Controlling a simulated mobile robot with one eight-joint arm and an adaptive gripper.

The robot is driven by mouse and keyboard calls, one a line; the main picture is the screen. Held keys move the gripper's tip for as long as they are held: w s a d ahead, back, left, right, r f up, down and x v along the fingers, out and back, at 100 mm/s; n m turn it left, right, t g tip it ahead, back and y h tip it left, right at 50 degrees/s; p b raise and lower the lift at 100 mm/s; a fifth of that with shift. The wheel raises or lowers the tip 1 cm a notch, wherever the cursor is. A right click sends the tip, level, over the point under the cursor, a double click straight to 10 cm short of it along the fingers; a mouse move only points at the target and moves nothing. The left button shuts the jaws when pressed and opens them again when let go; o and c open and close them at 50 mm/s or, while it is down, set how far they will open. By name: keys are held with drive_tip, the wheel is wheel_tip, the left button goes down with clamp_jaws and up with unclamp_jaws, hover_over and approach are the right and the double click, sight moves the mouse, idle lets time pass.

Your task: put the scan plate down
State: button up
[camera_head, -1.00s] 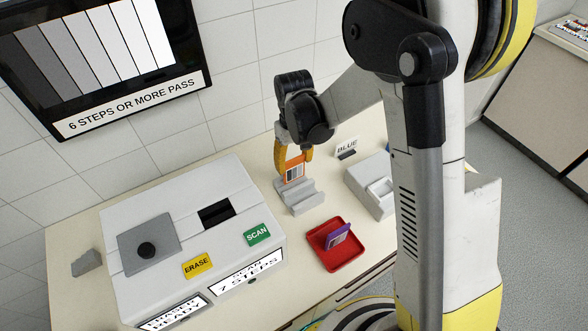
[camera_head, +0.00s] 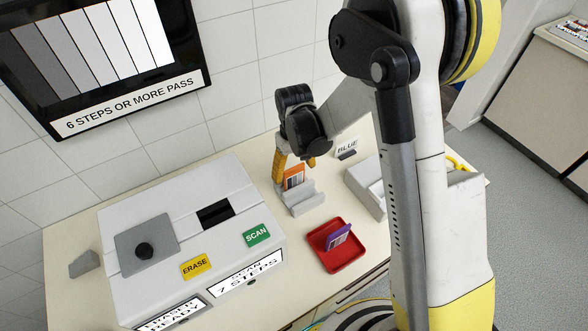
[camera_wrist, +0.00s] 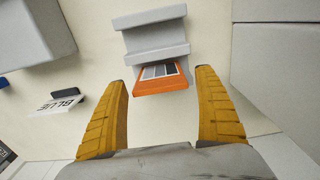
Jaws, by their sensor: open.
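An orange plate (camera_head: 293,177) with a grey step strip stands at the back end of a grey stepped stand (camera_head: 306,203). It also shows in the wrist view (camera_wrist: 161,77), against the edge of the stand (camera_wrist: 155,48). I cannot tell how deep its lower edge sits. My gripper (camera_head: 295,168) is over the plate. In the wrist view its yellow fingers (camera_wrist: 160,86) are spread, with a clear gap on each side of the plate. A purple plate (camera_head: 338,238) sits tilted in a red tray (camera_head: 343,265).
A large white scanner (camera_head: 160,225) with ERASE (camera_head: 197,266) and SCAN (camera_head: 257,235) buttons fills the left of the counter. A BLUE sign (camera_head: 346,147) stands behind the stand. A white box (camera_head: 367,185) stands right of it, partly hidden by my arm.

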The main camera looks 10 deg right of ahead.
wheel_tip(320, 180, up, 13)
drive_tip(key=p, duration=0.2)
drive_tip(key=s+d+r+m+t, duration=0.2)
drive_tip(key=s+d+r, duration=0.3)
drive_tip(key=s, duration=0.4)
drive_tip(key=s+d+r+m+t, duration=0.2)
drive_tip(key=s+d+r+t, duration=0.3)
drive_tip(key=s+r, duration=0.3)
drive_tip(key=shift+s+d+m, duration=0.3)
drive_tip(key=shift+s+d, duration=0.15)
drive_tip(key=shift+f, duration=0.15)
wheel_tip(320, 180, down, 15)
drive_tip(key=b, duration=1.5)
drive_tip(key=shift+f, duration=0.15)
